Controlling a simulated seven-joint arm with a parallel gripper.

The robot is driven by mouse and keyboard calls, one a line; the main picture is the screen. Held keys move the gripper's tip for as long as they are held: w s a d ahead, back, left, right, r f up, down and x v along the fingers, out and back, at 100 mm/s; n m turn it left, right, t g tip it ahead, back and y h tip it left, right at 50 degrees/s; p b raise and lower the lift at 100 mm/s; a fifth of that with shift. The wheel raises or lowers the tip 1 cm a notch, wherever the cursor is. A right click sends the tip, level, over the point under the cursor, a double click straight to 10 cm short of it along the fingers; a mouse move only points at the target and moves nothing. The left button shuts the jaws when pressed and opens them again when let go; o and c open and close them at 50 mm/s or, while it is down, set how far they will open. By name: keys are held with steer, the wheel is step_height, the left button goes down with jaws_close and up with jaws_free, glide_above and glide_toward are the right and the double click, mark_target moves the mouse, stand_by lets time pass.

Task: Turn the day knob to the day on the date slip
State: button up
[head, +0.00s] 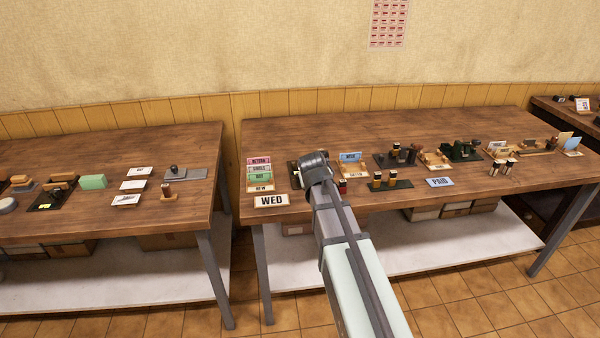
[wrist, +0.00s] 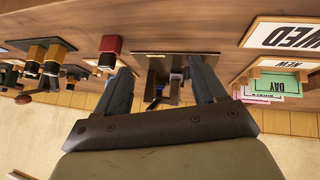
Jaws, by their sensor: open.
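The date slip (head: 271,200) reads WED and lies at the front left of the right-hand table; it also shows at the upper right of the wrist view (wrist: 285,37). My gripper (wrist: 164,78) is open, its two fingers spread apart. Between the fingers in the wrist view is a dark device (wrist: 160,63) with a flat plate and small upright parts. I cannot tell which part is the day knob or what day it shows. In the head view my arm hides most of this device, and the fingertips are not visible there.
A rack of coloured cards (head: 260,172), one reading DAY, stands behind the slip. Stamps on a dark mat (head: 391,185) and a blue PAID card (head: 440,182) lie to the right. A gap separates the left table (head: 100,150).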

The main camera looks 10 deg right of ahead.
steer(key=w+d+r+h, duration=0.2)
steer(key=w+d+r, duration=0.3)
steer(key=w+d, duration=0.55)
steer(key=w+r+n, duration=0.4)
steer(key=w+r, duration=0.2)
steer(key=w, duration=0.5)
steer(key=w+r+n, duration=0.4)
steer(key=w+r, duration=0.3)
steer(key=w, duration=0.4)
steer(key=s+a+f+n+g+y, duration=0.15)
steer(key=s+a+f+g, duration=0.25)
steer(key=s+a, duration=0.45)
steer(key=s+a+f+n+g+y, duration=0.1)
steer(key=s+a+f+g+y, duration=0.4)
steer(key=s, duration=0.7)
steer(key=shift+t+h, duration=0.85)
steer(key=shift+t, duration=0.05)
steer(key=f, duration=0.8)
steer(key=a+f, duration=0.1)
steer(key=f, duration=0.3)
steer(key=shift+a, duration=0.1)
steer(key=c, duration=1.1)
steer(key=shift+o, duration=0.2)
